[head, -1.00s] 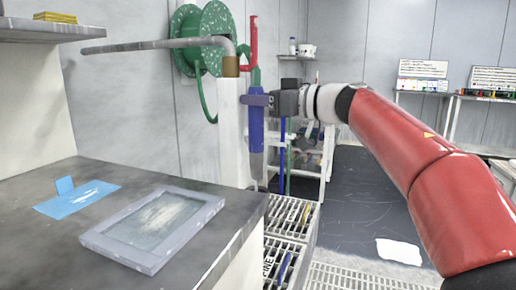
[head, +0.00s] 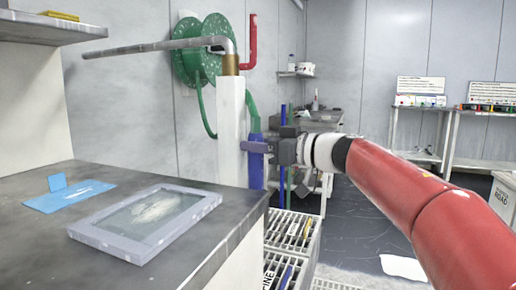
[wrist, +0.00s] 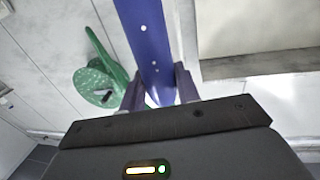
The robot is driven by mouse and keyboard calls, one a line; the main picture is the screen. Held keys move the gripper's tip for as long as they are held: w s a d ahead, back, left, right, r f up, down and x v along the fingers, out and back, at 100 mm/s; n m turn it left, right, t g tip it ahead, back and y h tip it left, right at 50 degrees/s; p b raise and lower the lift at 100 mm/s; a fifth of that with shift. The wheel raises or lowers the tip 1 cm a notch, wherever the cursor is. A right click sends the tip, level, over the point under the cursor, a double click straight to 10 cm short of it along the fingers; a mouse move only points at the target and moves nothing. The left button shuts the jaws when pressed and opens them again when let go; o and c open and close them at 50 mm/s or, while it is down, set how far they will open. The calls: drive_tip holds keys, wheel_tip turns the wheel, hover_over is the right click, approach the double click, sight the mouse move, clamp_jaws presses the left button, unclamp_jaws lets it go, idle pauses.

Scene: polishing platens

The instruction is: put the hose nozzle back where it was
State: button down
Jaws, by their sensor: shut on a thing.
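The hose nozzle (head: 256,172) is a blue, upright tube with green hose above it, just right of the white post (head: 231,125) in the head view. My gripper (head: 257,147) is shut on the nozzle, reaching in from the right. In the wrist view the nozzle (wrist: 148,45) runs up between the two fingers of my gripper (wrist: 160,88). The nozzle's lower end is not clearly seen in the head view. The green hose reel (head: 188,65) is on the wall behind; it also shows in the wrist view (wrist: 92,86).
A grey pipe (head: 150,44) tops the post, with a red pipe (head: 252,42) behind it. A grey counter (head: 215,225) at left holds a framed plate (head: 100,238) and a blue sheet (head: 70,198). Slotted racks (head: 290,240) stand below the gripper.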

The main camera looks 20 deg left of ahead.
drive_tip(key=c, duration=1)
unclamp_jaws()
drive_tip(key=shift+f, duration=0.1)
drive_tip(key=p+v, duration=0.1)
drive_tip(key=v, duration=1.1)
drive_tip(key=shift+w, duration=0.1)
